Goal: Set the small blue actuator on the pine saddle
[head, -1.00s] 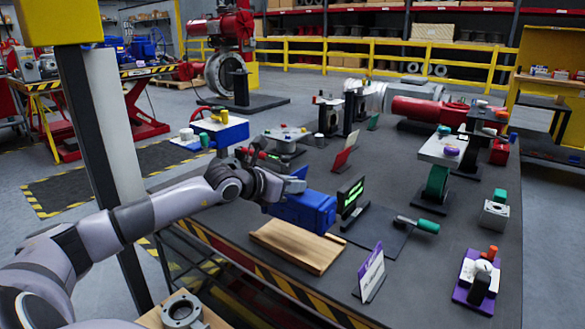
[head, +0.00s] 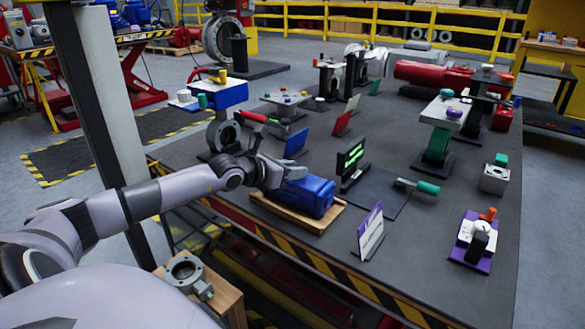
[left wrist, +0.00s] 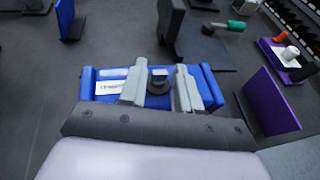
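The small blue actuator (head: 311,198) rests on the pine saddle (head: 268,206), a flat wooden board near the table's front edge. It looks level, with wood showing at its left, front and right. My left gripper (head: 287,172) is over the actuator's top. In the left wrist view the actuator (left wrist: 103,75) lies crosswise under the gripper (left wrist: 160,82), with a white label at its left. The two grey fingers stand on either side of a dark knob on its top and look closed on it. The saddle is hidden there. My right gripper is not in view.
A black display with green marks (head: 350,160) stands just behind the actuator. A purple and white sign (head: 370,232) stands to the right, and a green-handled tool (head: 420,186) lies on a dark mat. A blue panel (head: 297,142) stands behind my gripper.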

